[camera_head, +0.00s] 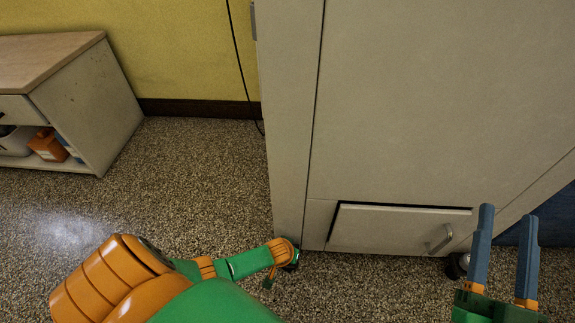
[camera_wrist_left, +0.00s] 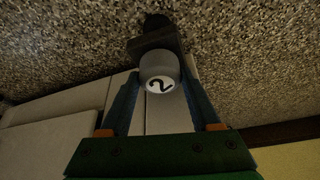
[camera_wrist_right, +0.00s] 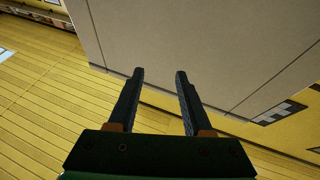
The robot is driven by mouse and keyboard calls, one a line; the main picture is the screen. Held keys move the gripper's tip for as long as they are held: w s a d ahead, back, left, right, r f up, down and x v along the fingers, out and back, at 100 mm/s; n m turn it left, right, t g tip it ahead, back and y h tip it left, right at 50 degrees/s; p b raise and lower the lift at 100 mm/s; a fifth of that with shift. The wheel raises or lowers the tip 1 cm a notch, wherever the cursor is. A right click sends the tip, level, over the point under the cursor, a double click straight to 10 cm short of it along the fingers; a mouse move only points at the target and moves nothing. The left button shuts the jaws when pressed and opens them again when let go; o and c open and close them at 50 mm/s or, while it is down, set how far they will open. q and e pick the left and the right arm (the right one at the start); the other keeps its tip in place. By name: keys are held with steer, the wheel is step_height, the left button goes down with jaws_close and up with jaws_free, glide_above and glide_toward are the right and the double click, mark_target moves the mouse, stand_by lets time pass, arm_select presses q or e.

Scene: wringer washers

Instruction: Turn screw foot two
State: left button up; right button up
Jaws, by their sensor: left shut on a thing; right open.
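Screw foot two (camera_wrist_left: 160,85) is a grey cylinder with a black "2" on a white disc. In the left wrist view it sits between the fingers of my left gripper (camera_wrist_left: 160,68), which is shut on it. A dark flat part lies just beyond the foot. In the head view my left gripper (camera_head: 288,256) is at the lower left corner of the pale washer cabinet (camera_head: 430,100), and the foot is hidden there. My right gripper (camera_head: 508,216) is open and empty in front of the cabinet's right side; its spread fingers also show in the right wrist view (camera_wrist_right: 160,74).
A low flap with a handle (camera_head: 390,230) is set in the cabinet's lower front. A dark round foot (camera_head: 455,266) shows under its right part. A wooden-topped shelf unit (camera_head: 95,100) stands at left. A black cable (camera_head: 240,60) hangs on the yellow wall. Speckled floor (camera_head: 200,165) between is clear.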

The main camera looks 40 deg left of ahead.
arm_select(q)
steer(key=o, duration=1.4)
steer(key=shift+p+v, duration=0.75)
steer(key=shift+s+r+p, duration=0.2)
steer(key=shift+r+p, duration=0.35)
arm_select(e)
step_height(320, 180, down, 14)
steer(key=d+f+g+h, duration=0.1)
steer(key=d+g+h, duration=0.15)
steer(key=g, duration=0.55)
arm_select(q)
steer(key=shift+s+d+r+p, duration=0.15)
steer(key=shift+s+r+p, duration=0.05)
steer(key=shift+r+p, duration=0.35)
steer(key=shift+s+r+p, duration=0.2)
steer(key=shift+r+p, duration=0.15)
steer(key=shift+r, duration=0.05)
steer(key=shift+p+v, duration=0.95)
steer(key=shift+v, duration=0.25)
arm_select(e)
steer(key=s+d+f+m+g+h, duration=0.1)
steer(key=s+d+f+g+h, duration=0.2)
steer(key=s+f+g, duration=0.7)
steer(key=shift+s+d+f+m+g, duration=0.3)
steer(key=shift+s+d+f+g, duration=0.1)
steer(key=shift+s+f, duration=1.35)
steer(key=shift+w+a, duration=0.1)
